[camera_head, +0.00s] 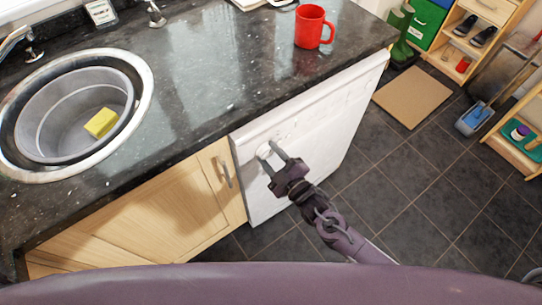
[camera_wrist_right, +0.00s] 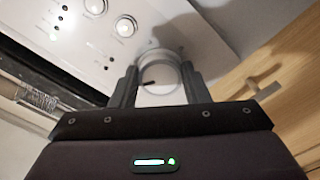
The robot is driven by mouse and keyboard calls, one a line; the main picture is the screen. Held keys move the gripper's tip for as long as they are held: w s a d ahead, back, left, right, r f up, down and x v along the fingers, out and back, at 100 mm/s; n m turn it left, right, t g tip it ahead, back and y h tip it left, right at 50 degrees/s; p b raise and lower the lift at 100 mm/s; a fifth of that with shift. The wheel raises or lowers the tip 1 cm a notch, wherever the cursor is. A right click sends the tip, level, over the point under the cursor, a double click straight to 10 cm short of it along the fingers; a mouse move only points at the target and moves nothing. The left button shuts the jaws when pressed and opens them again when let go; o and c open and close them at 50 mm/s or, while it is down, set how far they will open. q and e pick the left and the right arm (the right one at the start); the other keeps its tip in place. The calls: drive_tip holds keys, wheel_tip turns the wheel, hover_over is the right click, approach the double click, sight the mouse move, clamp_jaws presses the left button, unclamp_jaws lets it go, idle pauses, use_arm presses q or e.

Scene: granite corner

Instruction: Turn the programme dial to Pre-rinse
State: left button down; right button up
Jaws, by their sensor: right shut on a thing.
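The programme dial (camera_wrist_right: 160,76) is a round white knob on the white panel of the dishwasher (camera_head: 300,135). In the right wrist view it sits between the two fingers of my right gripper (camera_wrist_right: 160,88), with a dark pointer mark on its face towards the left finger. In the head view my right gripper (camera_head: 272,153) reaches the front panel near its upper left end, shut on the dial (camera_head: 264,150). The dial's printed labels are too small to read. My left gripper does not show.
Two smaller round knobs (camera_wrist_right: 125,26) and several small lights are on the panel beside the dial. A wooden cupboard door with a metal handle (camera_head: 225,172) is close to the left of the dishwasher. A red mug (camera_head: 310,27) stands on the dark worktop above.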

drive_tip(key=n, duration=0.6)
drive_tip(key=shift+n, duration=0.4)
idle(0.3)
drive_tip(key=o, duration=1)
drive_tip(key=v, duration=0.7)
drive_tip(key=shift+s+d+b, duration=0.25)
drive_tip(key=shift+s+b, duration=0.05)
